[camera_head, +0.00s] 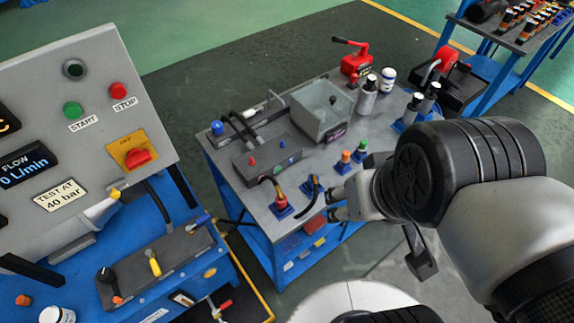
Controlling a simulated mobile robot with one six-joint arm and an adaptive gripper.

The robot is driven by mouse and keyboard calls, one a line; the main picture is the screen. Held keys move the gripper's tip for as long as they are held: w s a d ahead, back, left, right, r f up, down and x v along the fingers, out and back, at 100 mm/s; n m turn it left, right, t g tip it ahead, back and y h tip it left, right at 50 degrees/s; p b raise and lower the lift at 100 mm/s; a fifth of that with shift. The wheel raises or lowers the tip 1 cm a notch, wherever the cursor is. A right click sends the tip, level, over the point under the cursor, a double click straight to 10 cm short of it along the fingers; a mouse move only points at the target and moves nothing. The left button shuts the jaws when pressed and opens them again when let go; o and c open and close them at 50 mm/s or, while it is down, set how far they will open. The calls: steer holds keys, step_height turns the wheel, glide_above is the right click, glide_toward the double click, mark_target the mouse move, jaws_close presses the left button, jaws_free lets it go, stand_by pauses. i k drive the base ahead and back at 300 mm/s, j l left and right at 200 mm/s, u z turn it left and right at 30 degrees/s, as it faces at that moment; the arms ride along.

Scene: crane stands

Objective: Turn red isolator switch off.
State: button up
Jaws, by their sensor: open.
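The red isolator switch (138,158) sits on a yellow plate (122,147) at the right edge of the grey control panel. The word OFF shows at the top of the plate. The red handle lies roughly sideways, and its exact angle is hard to tell. My gripper (332,204) is open and empty, right of the panel and well apart from the switch. It points left, in front of the right-hand blue table's front edge. My arm comes in from the right.
The panel also has a green START button (72,110), a red STOP button (118,90) and a display (24,168). A grey valve block (180,250) with levers lies below it. The grey-topped table (232,172) holds fittings, bottles and a clear-lidded box (325,112). Hoses (160,200) hang between.

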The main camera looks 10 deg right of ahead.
mark_target(136, 157)
steer(key=u, duration=1.45)
